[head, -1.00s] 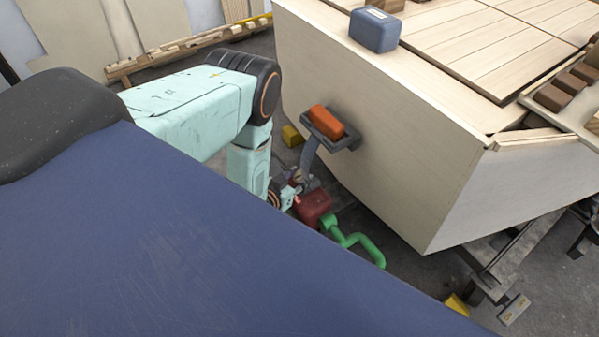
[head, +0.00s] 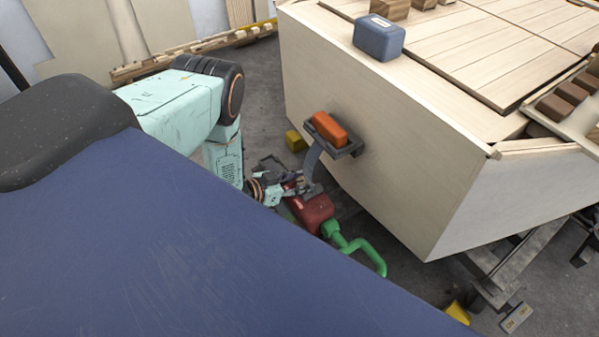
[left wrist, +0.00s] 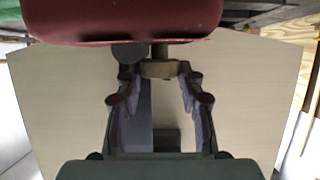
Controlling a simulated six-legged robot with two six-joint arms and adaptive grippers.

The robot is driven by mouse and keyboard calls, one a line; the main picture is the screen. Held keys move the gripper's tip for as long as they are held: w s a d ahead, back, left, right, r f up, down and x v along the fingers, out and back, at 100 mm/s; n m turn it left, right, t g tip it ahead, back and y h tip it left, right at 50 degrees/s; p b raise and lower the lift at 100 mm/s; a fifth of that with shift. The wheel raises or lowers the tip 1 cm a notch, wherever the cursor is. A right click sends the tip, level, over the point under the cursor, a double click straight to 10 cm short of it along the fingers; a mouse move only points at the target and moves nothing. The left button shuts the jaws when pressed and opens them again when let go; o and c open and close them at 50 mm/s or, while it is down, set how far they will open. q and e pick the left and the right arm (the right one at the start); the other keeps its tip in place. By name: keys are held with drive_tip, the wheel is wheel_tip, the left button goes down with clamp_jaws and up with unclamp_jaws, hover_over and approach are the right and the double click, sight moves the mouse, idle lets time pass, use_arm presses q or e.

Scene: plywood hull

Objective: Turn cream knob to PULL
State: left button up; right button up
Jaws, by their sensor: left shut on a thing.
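The cream knob (left wrist: 162,69) shows in the left wrist view as a tan cylinder on a short stem below a red box (left wrist: 125,18). My left gripper (left wrist: 160,75) has its fingertips on both sides of the knob and is shut on it. In the head view the red box (head: 313,213) stands low beside the hull, with a green bent pipe (head: 360,250) at its right. My left gripper (head: 290,188) is just above and left of the box there, and the knob cannot be made out. No PULL marking is readable. My right gripper is not in view.
The plywood hull (head: 400,165) rises close to the right of the gripper. On its side a grey bracket holds an orange block (head: 329,129), with a grey strip hanging beneath. A blue box (head: 379,37) sits on top. A yellow block (head: 296,141) lies behind.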

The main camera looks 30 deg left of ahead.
use_arm(q)
drive_tip(key=o, duration=1.2)
drive_tip(key=shift+c, duration=0.2)
drive_tip(key=v, duration=1.2)
